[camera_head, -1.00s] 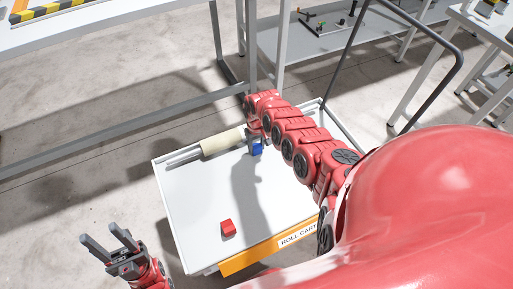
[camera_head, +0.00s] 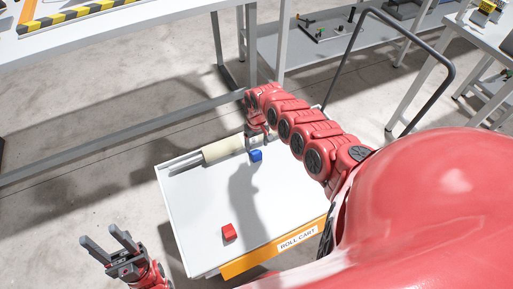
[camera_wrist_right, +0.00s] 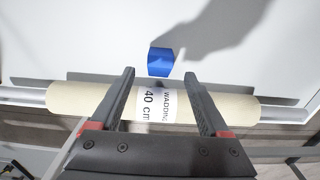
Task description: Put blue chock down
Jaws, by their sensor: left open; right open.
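The blue chock (camera_head: 256,155) lies on the white top of the roll cart (camera_head: 195,215), close beside the cream wadding roll (camera_head: 222,148). In the right wrist view the blue chock (camera_wrist_right: 160,62) sits just beyond the fingertips, apart from them. My right gripper (camera_wrist_right: 160,75) is open and empty, its fingers over the roll labelled "WADDING 40 cm" (camera_wrist_right: 90,103). In the head view the right arm reaches over the cart, and its fingers are mostly hidden. My left gripper (camera_head: 104,243) is open and empty, left of the cart. A red chock (camera_head: 229,232) lies near the cart's front edge.
The cart's front carries an orange "ROLL CART" strip (camera_head: 275,250). A dark handle frame (camera_head: 450,65) rises at the cart's right. A white table (camera_head: 120,45) stands behind. The cart top between the chocks is clear.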

